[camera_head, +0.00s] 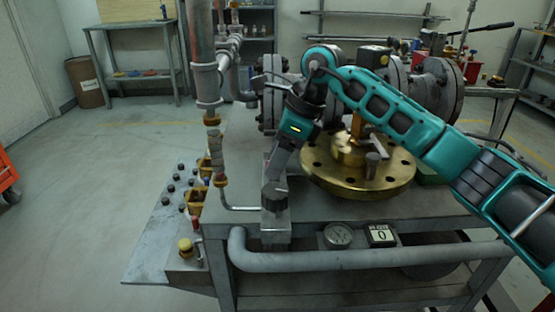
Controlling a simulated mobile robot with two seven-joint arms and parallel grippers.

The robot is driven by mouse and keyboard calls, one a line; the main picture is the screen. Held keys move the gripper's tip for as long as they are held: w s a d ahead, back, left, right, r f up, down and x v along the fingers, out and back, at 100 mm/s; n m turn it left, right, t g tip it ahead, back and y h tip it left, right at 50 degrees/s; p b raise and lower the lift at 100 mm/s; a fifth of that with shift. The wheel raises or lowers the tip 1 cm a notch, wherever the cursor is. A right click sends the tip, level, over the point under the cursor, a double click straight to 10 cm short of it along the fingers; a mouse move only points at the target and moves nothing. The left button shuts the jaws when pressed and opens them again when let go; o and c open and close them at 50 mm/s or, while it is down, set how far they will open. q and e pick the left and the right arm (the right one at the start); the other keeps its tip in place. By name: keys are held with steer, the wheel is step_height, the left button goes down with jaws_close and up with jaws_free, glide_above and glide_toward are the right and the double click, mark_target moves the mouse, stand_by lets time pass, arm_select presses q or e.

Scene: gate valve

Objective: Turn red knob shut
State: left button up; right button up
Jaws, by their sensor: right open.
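My right gripper (272,188) hangs down at the left end of the teal arm. Its fingers point down at a dark knob-like part (274,199) on a grey metal block (275,224) at the bench's front edge. I cannot tell whether they touch. The jaws are open, though their gap is hard to see. A small red part (195,222) stands left of the bench beside the panel with dark knobs; I cannot tell whether it is the red knob. No other red knob shows clearly. My left gripper is not in view.
A round brass flange (358,186) with a stem lies right of the gripper, partly behind my arm. A vertical pipe (204,60) stands to the left.

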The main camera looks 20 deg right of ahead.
steer(key=shift+a+f, duration=0.1)
steer(key=shift+f, duration=0.1)
steer(key=c, duration=1)
